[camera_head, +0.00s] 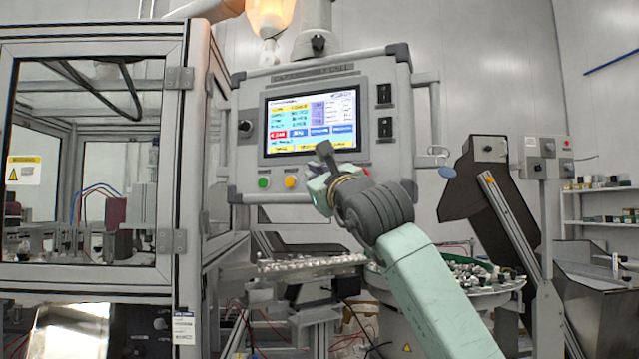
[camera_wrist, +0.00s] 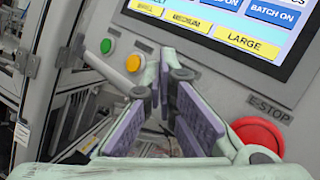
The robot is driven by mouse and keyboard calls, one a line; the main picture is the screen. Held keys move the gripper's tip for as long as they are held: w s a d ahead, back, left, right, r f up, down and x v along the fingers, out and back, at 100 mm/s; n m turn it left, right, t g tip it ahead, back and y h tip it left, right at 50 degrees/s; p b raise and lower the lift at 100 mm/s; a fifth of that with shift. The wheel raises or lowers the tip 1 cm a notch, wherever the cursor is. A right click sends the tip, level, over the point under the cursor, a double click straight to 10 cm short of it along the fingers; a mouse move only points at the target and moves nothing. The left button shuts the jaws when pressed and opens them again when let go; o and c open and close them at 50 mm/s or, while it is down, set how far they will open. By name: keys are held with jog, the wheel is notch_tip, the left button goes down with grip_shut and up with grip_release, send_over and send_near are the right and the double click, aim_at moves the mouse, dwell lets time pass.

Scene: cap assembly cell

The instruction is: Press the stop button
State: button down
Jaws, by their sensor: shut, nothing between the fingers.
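The red stop button (camera_wrist: 258,137), a round mushroom head under an "E-STOP" label, is at the lower right of the control panel in the wrist view. In the head view my arm and gripper largely hide that part of the panel (camera_head: 236,150). My gripper (camera_head: 322,180) is in front of the panel's lower edge, below the screen. In the wrist view my gripper (camera_wrist: 168,70) is shut and empty, with its fingertips up and to the left of the red button. Part of my gripper overlaps the button's lower left edge in that view.
A green button (camera_wrist: 107,46) and a yellow button (camera_wrist: 133,63) sit left of my fingertips. The lit screen (camera_head: 311,121) is above. A glazed machine enclosure (camera_head: 186,150) stands close on the left. A parts feeder (camera_head: 470,285) is below on the right.

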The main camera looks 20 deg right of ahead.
jog(key=s+a+b, duration=0.4)
jog(key=shift+s, duration=0.15)
dwell(0.9)
